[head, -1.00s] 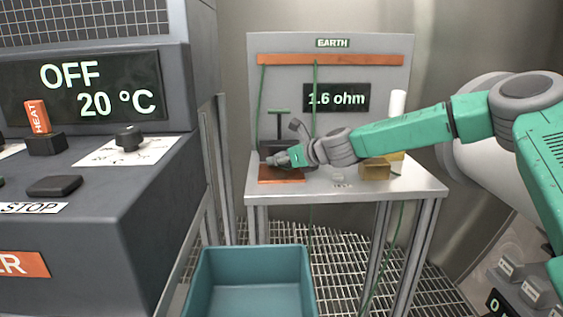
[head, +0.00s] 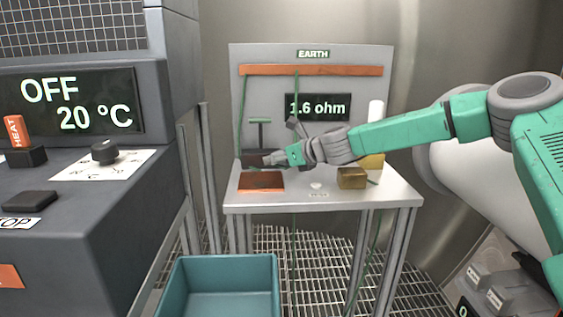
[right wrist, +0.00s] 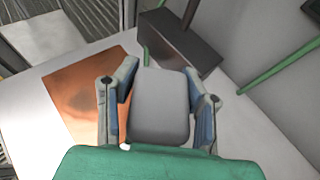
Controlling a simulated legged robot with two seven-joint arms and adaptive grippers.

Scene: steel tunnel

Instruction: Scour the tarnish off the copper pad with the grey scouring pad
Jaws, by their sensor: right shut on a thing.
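The copper pad (head: 261,181) lies flat on the small white table, at its left front. In the right wrist view the copper pad (right wrist: 88,98) shows a darker brown smudge on its upper part. My right gripper (head: 276,158) is behind and slightly right of the copper pad in the head view. In the right wrist view my right gripper (right wrist: 160,108) is shut on the grey scouring pad (right wrist: 160,100), held between both fingers beside the copper pad. Whether the scouring pad touches the table is unclear. My left gripper is not in view.
A dark block (right wrist: 180,42) with a green T-handle (head: 260,121) stands behind the copper pad. A brass block (head: 351,178) and white cylinder (head: 376,113) stand right on the table (head: 325,198). A teal bin (head: 220,260) is below. The heater console (head: 80,220) is left.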

